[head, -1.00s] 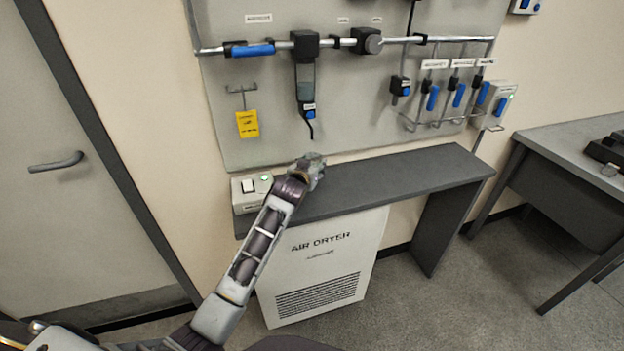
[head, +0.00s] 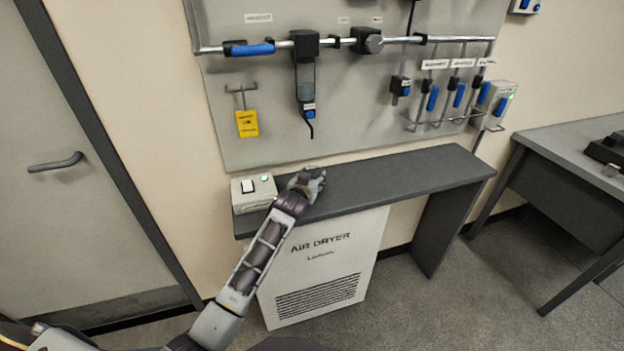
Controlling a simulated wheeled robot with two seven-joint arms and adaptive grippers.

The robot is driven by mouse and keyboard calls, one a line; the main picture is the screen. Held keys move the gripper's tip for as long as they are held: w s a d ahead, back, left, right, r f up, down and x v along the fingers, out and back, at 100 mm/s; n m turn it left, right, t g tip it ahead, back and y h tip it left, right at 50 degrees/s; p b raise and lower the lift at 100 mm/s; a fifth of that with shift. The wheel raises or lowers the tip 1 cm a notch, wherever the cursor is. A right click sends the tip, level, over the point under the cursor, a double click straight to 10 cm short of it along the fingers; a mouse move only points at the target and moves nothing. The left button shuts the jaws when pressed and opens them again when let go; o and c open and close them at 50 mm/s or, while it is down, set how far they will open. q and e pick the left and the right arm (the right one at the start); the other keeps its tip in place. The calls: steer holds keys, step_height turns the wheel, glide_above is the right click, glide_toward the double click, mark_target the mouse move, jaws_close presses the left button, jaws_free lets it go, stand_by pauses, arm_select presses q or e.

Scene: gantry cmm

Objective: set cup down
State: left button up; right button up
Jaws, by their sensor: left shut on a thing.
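My left gripper (head: 309,181) is over the left part of the dark grey bench top (head: 400,178), just right of the switch box. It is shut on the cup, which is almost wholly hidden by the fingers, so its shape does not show. I cannot tell whether the cup touches the bench top. My right gripper is not in view.
A switch box (head: 253,193) with a green light stands at the bench's left end. Above hang a filter unit (head: 306,78), a yellow tag (head: 247,123) and blue-handled tools (head: 433,98). The bench is clear to the right. An air dryer (head: 318,270) stands below.

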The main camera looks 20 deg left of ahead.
arm_select(q)
steer(key=shift+f, duration=0.1)
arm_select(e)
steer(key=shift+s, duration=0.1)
arm_select(q)
steer(key=o, duration=1)
steer(key=shift+s, duration=0.15)
steer(key=shift+v, duration=1.2)
steer(key=v, duration=0.7)
steer(key=shift+s+r+p, duration=0.25)
steer(key=shift+p, duration=0.1)
steer(key=shift+v, duration=0.85)
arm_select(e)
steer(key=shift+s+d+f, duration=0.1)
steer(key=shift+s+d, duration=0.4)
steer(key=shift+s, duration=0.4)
